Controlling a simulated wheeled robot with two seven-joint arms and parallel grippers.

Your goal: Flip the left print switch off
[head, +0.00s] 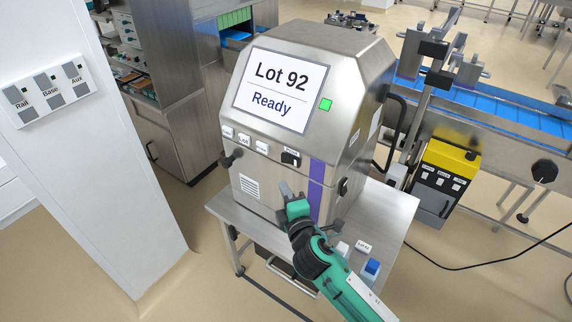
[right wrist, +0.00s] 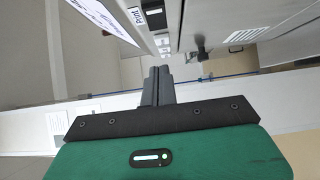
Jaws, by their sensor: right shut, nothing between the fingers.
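The tray sealer's printer cabinet (head: 330,110) is a steel box with a screen reading "Lot 92 Ready" and a lit green square. A small black switch (head: 290,159) with a label above it sits on its front, below the screen's right part. In the right wrist view a black-and-white switch (right wrist: 153,12) shows beside a label reading "Print". I cannot tell its position. My right gripper (head: 286,188) is shut and empty, below the front switch and apart from it. Its closed fingers also show in the right wrist view (right wrist: 158,82). My left gripper is not in view.
A dark knob (head: 231,158) sticks out at the cabinet's front left, near several small labelled buttons. Another black switch (head: 343,187) is on the right side. A white pillar carries a Rail, Base and Aux panel (head: 48,92). A blue conveyor (head: 480,118) runs behind right.

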